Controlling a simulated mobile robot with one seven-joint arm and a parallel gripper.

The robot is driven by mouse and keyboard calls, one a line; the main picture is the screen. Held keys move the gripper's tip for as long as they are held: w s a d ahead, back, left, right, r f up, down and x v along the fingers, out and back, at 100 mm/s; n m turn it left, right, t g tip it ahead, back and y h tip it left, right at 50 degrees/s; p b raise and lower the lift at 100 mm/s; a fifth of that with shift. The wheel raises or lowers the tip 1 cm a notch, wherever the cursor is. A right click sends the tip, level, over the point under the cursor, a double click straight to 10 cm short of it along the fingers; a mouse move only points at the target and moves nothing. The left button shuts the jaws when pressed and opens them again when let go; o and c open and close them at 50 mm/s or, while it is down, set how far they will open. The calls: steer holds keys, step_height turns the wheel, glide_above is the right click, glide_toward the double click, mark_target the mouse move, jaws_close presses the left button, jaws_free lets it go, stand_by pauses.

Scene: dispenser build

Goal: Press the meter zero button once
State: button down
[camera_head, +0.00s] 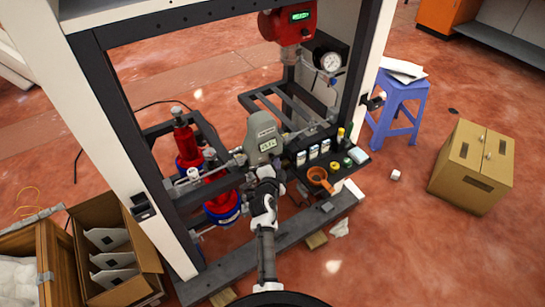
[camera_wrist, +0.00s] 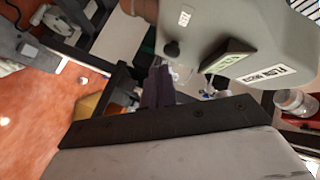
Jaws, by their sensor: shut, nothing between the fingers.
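The grey meter (camera_head: 262,130) with a small lit display stands in the middle of the dispenser frame in the head view. In the wrist view its grey housing (camera_wrist: 245,30) fills the upper right, with a dark-edged display (camera_wrist: 226,62) and a white label that I cannot read for sure. My gripper (camera_head: 267,173) is just below the meter. In the wrist view my gripper (camera_wrist: 157,82) is shut and empty, close to the black part; contact cannot be told.
A black shelf (camera_head: 350,168) with small bottles and an orange pan (camera_head: 319,178) is right of my gripper. Red cylinders (camera_head: 184,138) stand left. A dark lower beam (camera_head: 285,238) crosses in front.

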steer(key=shift+w+a+f+b, duration=0.1)
steer(key=shift+w+a+b, duration=0.15)
steer(key=shift+b, duration=0.3)
stand_by(0.4)
steer(key=shift+w+a+b, duration=0.3)
steer(key=shift+w+b, duration=0.2)
steer(key=shift+b, duration=0.2)
stand_by(0.8)
steer(key=shift+s, duration=0.1)
steer(key=shift+s+d, duration=0.55)
steer(key=shift+s, duration=0.1)
steer(key=s+d+p, duration=0.1)
steer(key=s, duration=0.1)
steer(key=s+d+p, duration=0.1)
steer(key=s+d, duration=0.1)
stand_by(0.6)
stand_by(0.6)
